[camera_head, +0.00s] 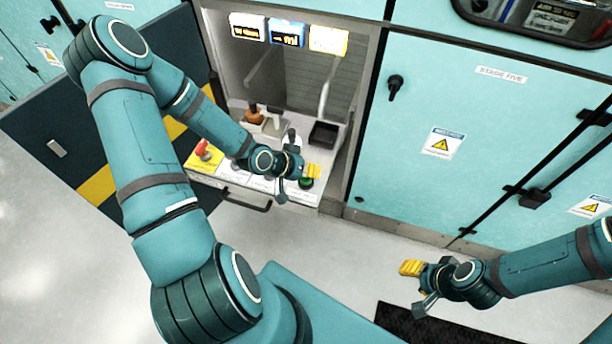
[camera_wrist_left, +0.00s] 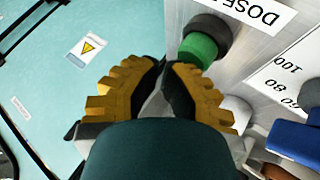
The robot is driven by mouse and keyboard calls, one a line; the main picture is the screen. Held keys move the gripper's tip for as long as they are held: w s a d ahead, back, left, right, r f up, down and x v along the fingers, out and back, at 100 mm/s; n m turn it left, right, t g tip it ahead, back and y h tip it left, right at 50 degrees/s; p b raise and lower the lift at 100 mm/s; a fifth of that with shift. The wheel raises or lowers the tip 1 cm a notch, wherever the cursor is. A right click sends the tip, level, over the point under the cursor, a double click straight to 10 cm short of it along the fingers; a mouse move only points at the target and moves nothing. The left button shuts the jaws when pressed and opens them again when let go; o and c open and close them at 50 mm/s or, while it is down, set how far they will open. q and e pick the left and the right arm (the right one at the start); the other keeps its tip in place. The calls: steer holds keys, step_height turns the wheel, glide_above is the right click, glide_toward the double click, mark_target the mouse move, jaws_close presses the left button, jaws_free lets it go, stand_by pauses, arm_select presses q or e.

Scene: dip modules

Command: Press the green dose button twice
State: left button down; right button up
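The green dose button (camera_wrist_left: 197,50) sits in a dark collar on a grey panel beside a white label reading DOSE (camera_wrist_left: 258,14). In the head view the green button (camera_head: 306,183) shows just below my left gripper's yellow fingertips (camera_head: 312,171). In the left wrist view my left gripper (camera_wrist_left: 163,68) has its fingers together with nothing between them. Its tips appear just short of the button; I cannot tell whether they touch it. My right gripper (camera_head: 411,268) hangs over the floor at the lower right, away from the panel, its fingers apparently together and empty.
A red knob on a yellow plate (camera_head: 204,152) stands at the shelf's left. A dark tray (camera_head: 323,134) and an orange-brown item (camera_head: 254,114) sit behind. Small displays (camera_head: 288,32) hang above. A teal cabinet door (camera_head: 460,120) borders the bay on the right.

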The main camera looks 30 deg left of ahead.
arm_select(q)
steer(key=shift+f+b, duration=0.3)
steer(key=shift+f, duration=0.2)
stand_by(0.3)
steer(key=shift+r, duration=0.2)
steer(key=shift+r+p, duration=0.9)
steer(key=shift+p, duration=0.1)
step_height(320, 180, up, 5)
steer(key=p, duration=0.4)
steer(key=shift+p, duration=0.3)
stand_by(1.6)
